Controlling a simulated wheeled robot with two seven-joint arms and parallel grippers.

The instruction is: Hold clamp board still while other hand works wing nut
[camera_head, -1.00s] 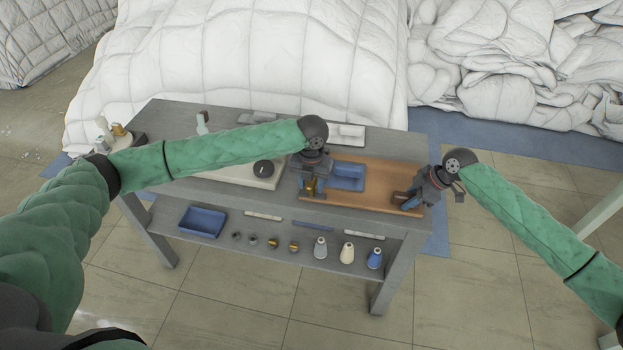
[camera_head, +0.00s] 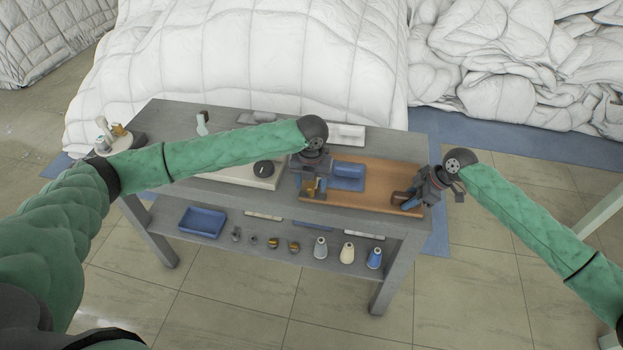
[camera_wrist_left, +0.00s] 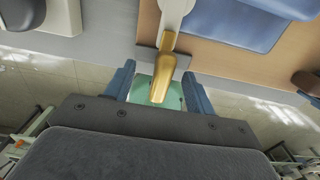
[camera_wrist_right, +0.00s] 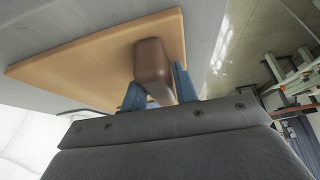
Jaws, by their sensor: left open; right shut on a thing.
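The wooden clamp board (camera_head: 378,172) lies on the right part of the grey table. A brass wing nut (camera_head: 322,186), also in the left wrist view (camera_wrist_left: 162,80), is at its left end, on a pale fitting. My left gripper (camera_head: 314,190) is open, its blue fingers (camera_wrist_left: 158,90) on either side of the wing nut with gaps showing. My right gripper (camera_head: 408,198) is shut on a brown block (camera_wrist_right: 153,68) at the board's right end. The block is partly hidden by the fingers in the right wrist view (camera_wrist_right: 158,95).
A blue folded piece (camera_head: 348,174) lies on the board. A pale base with a black knob (camera_head: 264,167) is to the left, under my left arm. The lower shelf holds a blue tray (camera_head: 202,222), small metal parts and several spools (camera_head: 347,252). White duvets (camera_head: 250,60) are heaped behind.

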